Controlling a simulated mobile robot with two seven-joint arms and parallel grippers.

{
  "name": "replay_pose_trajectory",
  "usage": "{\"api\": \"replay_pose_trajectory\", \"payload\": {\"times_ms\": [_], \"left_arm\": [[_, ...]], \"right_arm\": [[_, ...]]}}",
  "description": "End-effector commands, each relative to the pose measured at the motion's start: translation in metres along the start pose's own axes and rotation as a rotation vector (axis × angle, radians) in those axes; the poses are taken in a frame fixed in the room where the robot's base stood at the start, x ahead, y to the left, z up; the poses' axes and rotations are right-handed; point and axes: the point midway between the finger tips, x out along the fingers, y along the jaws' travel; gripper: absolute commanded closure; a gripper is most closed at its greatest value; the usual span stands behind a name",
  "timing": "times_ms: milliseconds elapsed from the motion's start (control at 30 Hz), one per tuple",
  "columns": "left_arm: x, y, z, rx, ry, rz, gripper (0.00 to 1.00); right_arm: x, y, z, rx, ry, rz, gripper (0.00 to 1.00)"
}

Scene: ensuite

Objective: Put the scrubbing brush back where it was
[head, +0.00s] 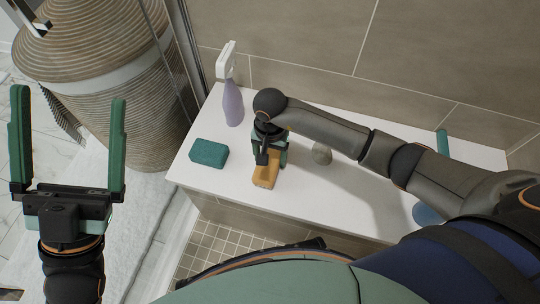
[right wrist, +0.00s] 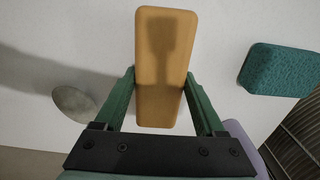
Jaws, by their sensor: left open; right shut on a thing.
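The scrubbing brush (head: 266,170) has a tan, block-shaped wooden back and is at the front edge of the white bench. My right gripper (head: 270,152) reaches down over it. In the right wrist view the brush (right wrist: 165,65) lies between the two green fingers of the right gripper (right wrist: 162,95), which is shut on its sides. Its underside is hidden, so I cannot tell whether it touches the bench. My left gripper (head: 68,150) is open and empty, over the floor at the left, away from the bench.
On the white bench (head: 205,176) stand a teal sponge (head: 209,153), a lilac spray bottle (head: 233,103) with white head, a grey stone (head: 321,154) and a teal item (head: 442,142). A blue round thing (head: 427,214) is partly hidden by my arm. A woven basket (head: 105,75) stands left.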

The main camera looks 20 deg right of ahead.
Motion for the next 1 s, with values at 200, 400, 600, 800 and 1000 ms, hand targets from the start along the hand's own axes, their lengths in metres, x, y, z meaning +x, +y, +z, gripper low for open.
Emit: {"api": "replay_pose_trajectory", "payload": {"times_ms": [200,400,600,800,1000], "left_arm": [[-0.001,0.001,0.001,-0.003,-0.001,0.0,0.0],[-0.001,0.001,0.001,-0.004,-0.001,0.0,0.0],[0.001,0.0,0.0,-0.003,0.0,0.001,0.0],[0.009,-0.003,-0.009,0.009,0.003,0.005,0.0],[0.019,-0.009,-0.017,0.03,0.0,0.005,0.0]], "right_arm": [[0.002,0.0,0.0,0.0,0.0,0.0,0.11],[0.002,0.0,0.0,0.0,0.0,0.0,0.0],[-0.001,0.0,0.0,0.0,0.0,0.0,0.0],[-0.031,0.0,-0.002,-0.001,0.005,-0.001,0.0],[-0.079,0.0,-0.002,-0.002,0.006,-0.002,0.0]]}}
